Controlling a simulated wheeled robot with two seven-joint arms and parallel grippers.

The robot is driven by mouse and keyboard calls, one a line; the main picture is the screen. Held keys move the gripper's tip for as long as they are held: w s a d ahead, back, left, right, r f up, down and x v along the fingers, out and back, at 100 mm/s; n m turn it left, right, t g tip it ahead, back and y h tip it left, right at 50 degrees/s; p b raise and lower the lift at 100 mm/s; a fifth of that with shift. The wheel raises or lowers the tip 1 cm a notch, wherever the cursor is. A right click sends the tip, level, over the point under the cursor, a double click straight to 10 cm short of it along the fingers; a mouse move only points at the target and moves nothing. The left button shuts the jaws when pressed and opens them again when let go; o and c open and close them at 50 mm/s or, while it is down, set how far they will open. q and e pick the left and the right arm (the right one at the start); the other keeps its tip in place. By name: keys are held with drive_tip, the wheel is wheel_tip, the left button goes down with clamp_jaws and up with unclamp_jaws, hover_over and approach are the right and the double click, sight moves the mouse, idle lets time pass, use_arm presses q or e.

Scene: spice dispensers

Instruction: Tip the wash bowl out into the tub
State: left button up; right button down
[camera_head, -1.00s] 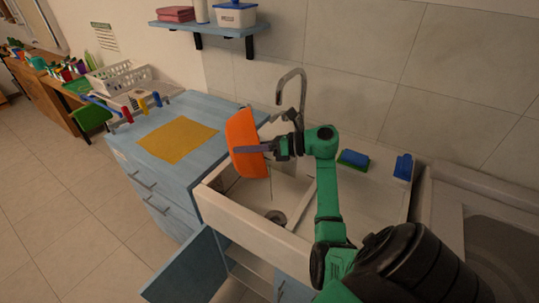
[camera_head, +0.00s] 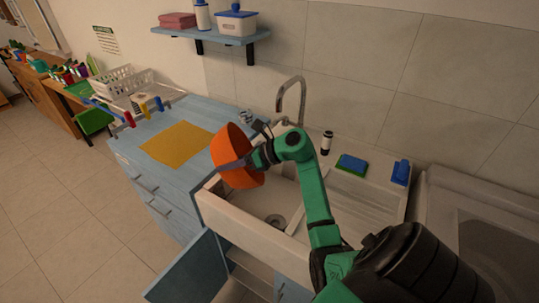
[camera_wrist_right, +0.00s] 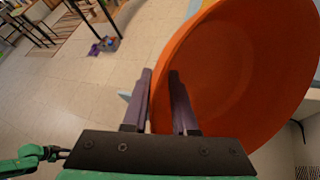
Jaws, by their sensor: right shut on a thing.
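The orange wash bowl (camera_head: 226,147) is tilted on its side in the air, near the left end of the white tub (camera_head: 245,222). My right gripper (camera_head: 240,162) is shut on the bowl's wall at its right side. In the right wrist view, the two fingers (camera_wrist_right: 160,85) straddle the wall of the bowl (camera_wrist_right: 235,75), whose smooth inside looks empty. The tub's drain (camera_head: 275,220) shows below and right of the bowl. My left gripper (camera_wrist_right: 58,153) shows small at the lower left of the right wrist view; its jaws are too small to read.
A tap (camera_head: 292,95) rises behind the tub. A blue-green sponge (camera_head: 352,163), a blue item (camera_head: 401,172) and a dark bottle (camera_head: 327,142) stand along the back. A yellow mat (camera_head: 178,142) lies on the blue counter. A cabinet door (camera_head: 190,270) hangs open below.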

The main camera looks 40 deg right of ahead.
sight(222, 176)
drive_tip(key=a+f+g+h, duration=0.1)
drive_tip(key=w+a+f+h+p, duration=0.1)
drive_tip(key=f, duration=0.1)
drive_tip(key=shift+w+g, duration=0.15)
drive_tip(key=shift+g, duration=0.25)
drive_tip(key=w+a+f+n+g+h, duration=0.1)
drive_tip(key=w+a+f+g+h, duration=0.4)
drive_tip(key=a+f+h, duration=0.3)
wheel_tip(222, 176, up, 6)
drive_tip(key=p, duration=0.2)
drive_tip(key=shift+a+p, duration=0.25)
drive_tip(key=shift+p, duration=0.15)
drive_tip(key=shift+n, duration=0.3)
